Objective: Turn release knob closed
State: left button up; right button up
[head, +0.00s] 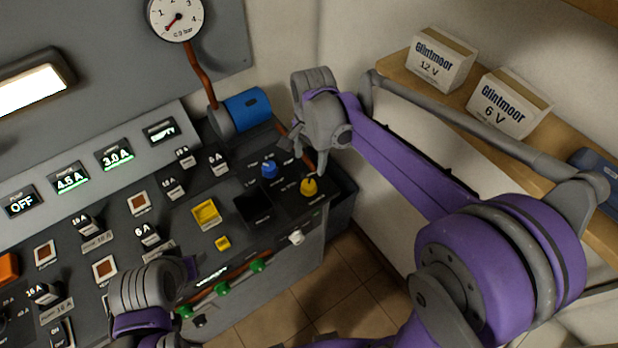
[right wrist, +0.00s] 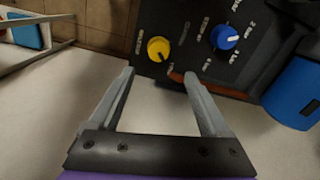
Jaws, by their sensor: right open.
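Two round knobs sit at the right end of the dark console; their labels are too small to read, so I cannot tell which is the release knob.
A pressure gauge (head: 176,17) and a blue cylinder (head: 246,108) stand behind the console. A dark square recess (head: 254,208) lies left of the yellow knob. A wooden shelf with battery boxes (head: 441,60) is at right.

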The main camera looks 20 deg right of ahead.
aim_at(309, 184)
notch_tip(309, 184, down, 10)
jog(key=shift+s+a+f, duration=0.15)
pick_arm(q)
jog(key=shift+s+f, duration=0.4)
pick_arm(e)
grip_shut()
